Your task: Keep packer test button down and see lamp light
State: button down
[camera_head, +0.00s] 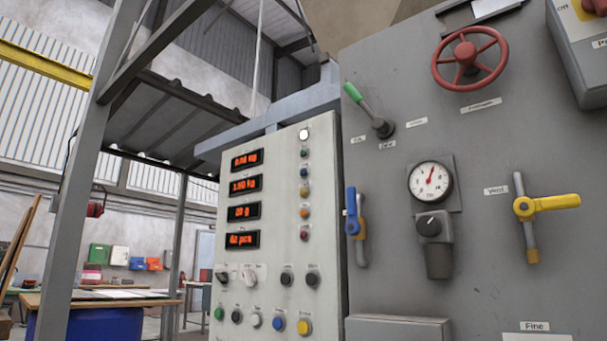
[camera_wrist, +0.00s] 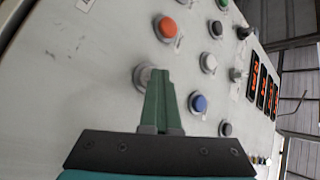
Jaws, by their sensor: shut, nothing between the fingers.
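In the wrist view my gripper (camera_wrist: 158,74) is shut and empty, with its green fingers together. The fingertips overlap the edge of a pale round push button (camera_wrist: 141,72) on the light panel. I cannot tell whether they touch it or whether it is pressed in. No label there is readable, so I cannot tell which button is the packer test button. In the head view a column of lamps runs down the control panel (camera_head: 275,165), with a white lamp (camera_head: 304,134) at its top. My gripper is not in the head view.
Around the fingers in the wrist view are an orange button (camera_wrist: 167,27), a white button (camera_wrist: 208,63), a blue button (camera_wrist: 198,102) and a black button (camera_wrist: 225,128). In the head view, red-digit displays (camera_head: 244,185) glow. A grey cabinet (camera_head: 480,270) with a red handwheel (camera_head: 469,57) stands at right.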

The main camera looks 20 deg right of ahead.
jog(key=shift+s+a, duration=0.45)
jog(key=shift+a, duration=0.15)
jog(key=s+a, duration=0.1)
jog(key=a+p, duration=0.1)
jog(key=s+a, duration=0.1)
jog(key=a, duration=0.1)
jog(key=shift+s+a, duration=0.1)
jog(key=shift+s, duration=0.25)
dwell(0.5)
